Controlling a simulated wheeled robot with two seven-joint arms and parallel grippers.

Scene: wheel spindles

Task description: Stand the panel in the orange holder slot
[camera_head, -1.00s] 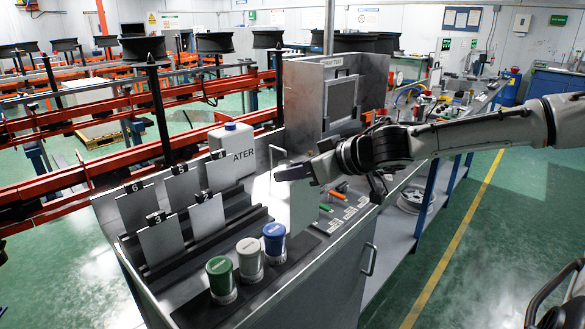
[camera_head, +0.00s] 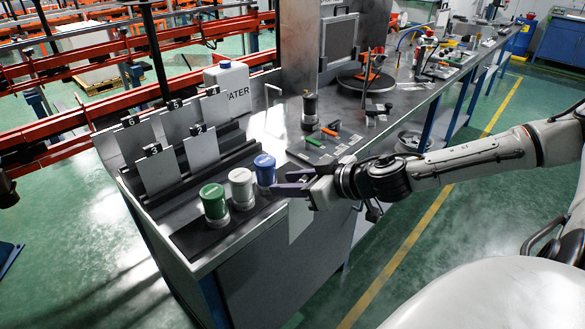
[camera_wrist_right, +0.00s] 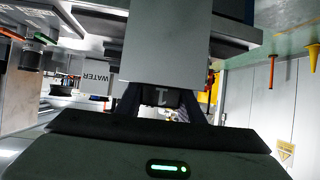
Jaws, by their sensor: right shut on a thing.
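My right gripper (camera_head: 283,184) is shut on a pale grey panel (camera_head: 300,220), which hangs upright beside the bench's front edge, right of the blue-capped container. In the right wrist view the panel (camera_wrist_right: 165,50) fills the upper middle, its dark clip marked 1 between the fingers of my right gripper (camera_wrist_right: 160,98). A dark stepped rack (camera_head: 232,148) on the bench holds several similar grey panels (camera_head: 158,171) with black numbered clips. I cannot make out an orange slot on it. My left gripper is not in view.
Green (camera_head: 214,203), white (camera_head: 241,187) and blue (camera_head: 264,170) capped containers stand in front of the rack. A white water jug (camera_head: 228,85) is behind. The bench has a front edge below the containers.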

